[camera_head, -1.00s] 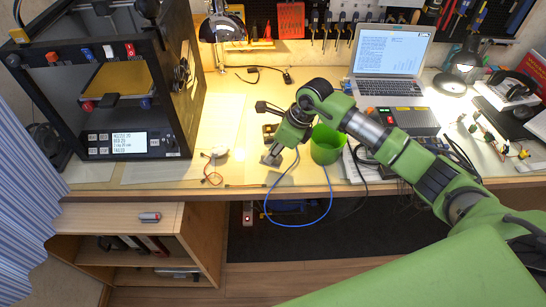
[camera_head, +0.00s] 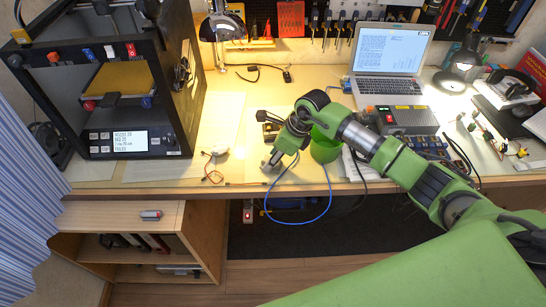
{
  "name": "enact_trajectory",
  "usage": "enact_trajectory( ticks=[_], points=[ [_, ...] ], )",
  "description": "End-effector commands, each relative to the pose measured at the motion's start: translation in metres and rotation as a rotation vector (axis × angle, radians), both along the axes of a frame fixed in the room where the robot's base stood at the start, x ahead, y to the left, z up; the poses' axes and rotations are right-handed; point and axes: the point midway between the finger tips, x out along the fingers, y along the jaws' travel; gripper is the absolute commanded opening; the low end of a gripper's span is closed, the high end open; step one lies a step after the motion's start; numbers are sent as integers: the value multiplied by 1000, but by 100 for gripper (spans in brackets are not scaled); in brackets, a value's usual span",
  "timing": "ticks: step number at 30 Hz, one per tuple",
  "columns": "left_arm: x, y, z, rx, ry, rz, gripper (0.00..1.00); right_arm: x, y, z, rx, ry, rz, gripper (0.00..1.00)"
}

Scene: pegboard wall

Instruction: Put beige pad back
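No beige pad can be told for certain. A tan-gold plate (camera_head: 122,80) lies flat on the bed inside the black 3D printer (camera_head: 180,75) at the left, well away from the gripper. My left gripper is not in view.
The desk (camera_head: 225,115) is mostly clear between printer and gripper, with a small white disc (camera_head: 217,153) and thin wires. A laptop (camera_head: 388,85), a power unit (camera_head: 400,119) and a lamp (camera_head: 455,80) stand right. A blue cable (camera_head: 300,222) loops below the edge.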

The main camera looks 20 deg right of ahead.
Motion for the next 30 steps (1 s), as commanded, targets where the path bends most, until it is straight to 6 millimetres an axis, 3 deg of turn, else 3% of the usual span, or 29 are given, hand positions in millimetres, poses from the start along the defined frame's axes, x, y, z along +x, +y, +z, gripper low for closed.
enact_trajectory(
  ticks=[5,15,21,30],
  points=[
    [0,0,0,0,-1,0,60,-1,-4,11,-1,-3,0,37],
    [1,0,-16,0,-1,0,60,-18,-26,77,-3,-5,0,37],
    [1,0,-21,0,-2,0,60,-26,-34,104,-1,-3,0,37],
    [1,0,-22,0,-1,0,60,-29,-36,114,0,0,0,37]
  ],
)
